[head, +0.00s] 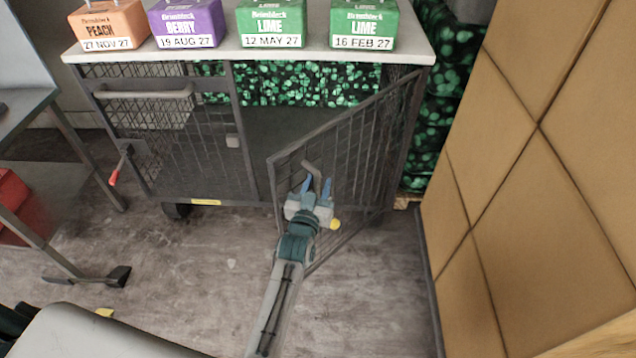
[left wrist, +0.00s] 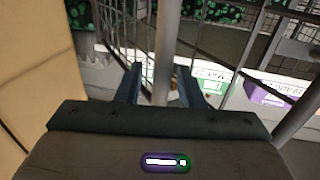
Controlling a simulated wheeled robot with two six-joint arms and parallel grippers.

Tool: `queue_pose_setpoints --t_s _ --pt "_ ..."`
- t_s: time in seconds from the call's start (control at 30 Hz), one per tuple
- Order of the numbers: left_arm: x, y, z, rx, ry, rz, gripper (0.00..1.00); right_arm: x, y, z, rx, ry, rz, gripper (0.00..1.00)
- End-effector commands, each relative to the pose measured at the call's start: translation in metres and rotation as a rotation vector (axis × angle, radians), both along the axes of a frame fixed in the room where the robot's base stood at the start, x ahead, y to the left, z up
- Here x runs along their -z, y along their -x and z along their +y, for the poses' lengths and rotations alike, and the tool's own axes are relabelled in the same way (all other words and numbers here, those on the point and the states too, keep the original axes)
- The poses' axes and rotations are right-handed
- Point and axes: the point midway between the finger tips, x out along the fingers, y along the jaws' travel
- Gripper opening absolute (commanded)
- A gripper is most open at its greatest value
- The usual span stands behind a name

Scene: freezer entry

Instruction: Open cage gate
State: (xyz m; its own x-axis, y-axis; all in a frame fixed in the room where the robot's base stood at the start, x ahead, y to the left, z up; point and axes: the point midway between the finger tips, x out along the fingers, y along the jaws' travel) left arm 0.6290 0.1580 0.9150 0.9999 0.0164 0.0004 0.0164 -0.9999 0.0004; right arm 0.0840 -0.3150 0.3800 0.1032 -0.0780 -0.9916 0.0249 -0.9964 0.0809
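The cage gate (head: 350,150) is a dark mesh and bar panel at the right of the cage cart (head: 170,130). It stands swung outward, hinged at the cart's right side, leaving the front opening uncovered there. Its grey bent handle (head: 312,168) is on the gate's free-edge side. My left gripper (head: 316,186) is at this handle, with its blue fingers apart. In the left wrist view a grey bar (left wrist: 163,60) runs between the fingers (left wrist: 158,78), with a gap seeming to show beside it. Firm contact cannot be made out. My right gripper is not in view.
Peach, berry and lime boxes (head: 187,22) stand on the cart's top (head: 230,55). A tan padded wall (head: 540,170) rises close on the right of the gate. A metal table (head: 25,110) stands at left. The floor (head: 190,255) before the cart is clear.

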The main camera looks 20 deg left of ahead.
Motion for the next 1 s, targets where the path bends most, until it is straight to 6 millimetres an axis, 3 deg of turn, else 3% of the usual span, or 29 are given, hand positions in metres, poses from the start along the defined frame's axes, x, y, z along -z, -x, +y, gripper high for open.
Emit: queue_pose_setpoints --t_s 0.3,0.6,0.8,1.0 --pt "-0.007 0.033 -0.001 0.000 -0.001 0.005 0.34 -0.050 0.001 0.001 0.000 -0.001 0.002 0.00" --pt "-0.005 0.074 -0.002 0.000 0.000 0.004 0.34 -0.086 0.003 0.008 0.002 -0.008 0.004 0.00" --pt "-0.002 0.097 -0.003 0.000 0.000 0.002 0.34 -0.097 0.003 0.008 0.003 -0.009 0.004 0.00" --pt "0.000 0.103 -0.003 0.000 0.000 -0.001 0.34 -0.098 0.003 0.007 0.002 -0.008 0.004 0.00"
